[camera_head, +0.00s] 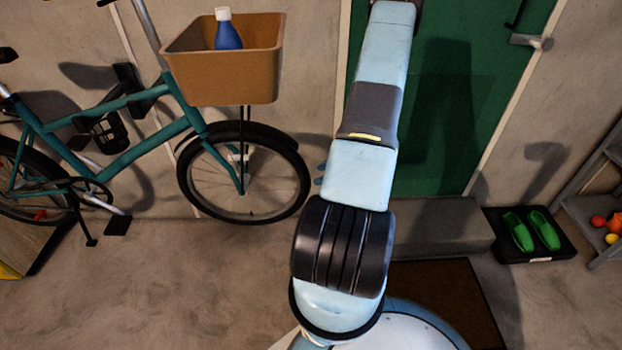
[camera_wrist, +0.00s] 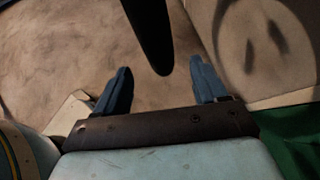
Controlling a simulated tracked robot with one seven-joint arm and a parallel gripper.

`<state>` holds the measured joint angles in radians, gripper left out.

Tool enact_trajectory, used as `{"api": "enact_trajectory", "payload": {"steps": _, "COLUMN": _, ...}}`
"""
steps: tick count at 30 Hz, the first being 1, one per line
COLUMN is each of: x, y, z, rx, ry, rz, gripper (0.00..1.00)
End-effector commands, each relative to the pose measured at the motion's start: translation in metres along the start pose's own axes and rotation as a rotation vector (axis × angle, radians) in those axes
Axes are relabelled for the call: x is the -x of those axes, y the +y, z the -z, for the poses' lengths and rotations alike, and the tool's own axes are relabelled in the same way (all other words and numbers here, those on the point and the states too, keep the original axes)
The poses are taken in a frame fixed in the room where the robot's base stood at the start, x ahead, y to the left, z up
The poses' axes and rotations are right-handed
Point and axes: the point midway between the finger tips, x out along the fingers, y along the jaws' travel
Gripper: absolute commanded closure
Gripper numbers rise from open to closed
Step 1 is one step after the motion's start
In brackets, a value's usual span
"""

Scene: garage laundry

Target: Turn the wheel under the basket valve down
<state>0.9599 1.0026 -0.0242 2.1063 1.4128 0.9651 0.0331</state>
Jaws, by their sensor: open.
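The teal bicycle's front wheel (camera_head: 297,192) stands upright below the tan basket (camera_head: 222,70), its black tyre on the floor. The valve is too small to make out. My gripper (camera_head: 320,175) is mostly hidden behind my arm in the head view; only small blue fingertips show, close to the wheel's right edge. In the wrist view my gripper (camera_wrist: 158,84) is open, its two blue fingers wide apart. A dark rounded band, which looks like the front tyre (camera_wrist: 150,35), comes down between and beyond the fingers. I cannot tell whether they touch it.
A blue bottle (camera_head: 228,32) sits in the basket. A green door (camera_head: 455,110) is behind my arm, with a grey step (camera_head: 440,225) and brown mat (camera_head: 455,290) below. Green shoes (camera_head: 532,231) lie on a black tray at right. The floor at front left is clear.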

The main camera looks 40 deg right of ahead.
Motion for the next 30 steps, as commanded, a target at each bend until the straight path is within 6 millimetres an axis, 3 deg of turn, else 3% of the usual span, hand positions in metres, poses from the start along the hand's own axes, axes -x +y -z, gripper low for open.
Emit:
{"api": "enact_trajectory", "payload": {"steps": 3, "x": 0.022, "y": -0.001, "z": 0.0, "rx": 0.001, "ry": 0.0, "rz": 0.003, "gripper": 0.29}}
{"api": "enact_trajectory", "payload": {"steps": 10, "x": 0.047, "y": -0.001, "z": 0.0, "rx": 0.0, "ry": 0.001, "rz": 0.002, "gripper": 0.29}}
{"api": "enact_trajectory", "payload": {"steps": 30, "x": 0.052, "y": -0.001, "z": 0.0, "rx": 0.0, "ry": 0.001, "rz": 0.001, "gripper": 0.29}}
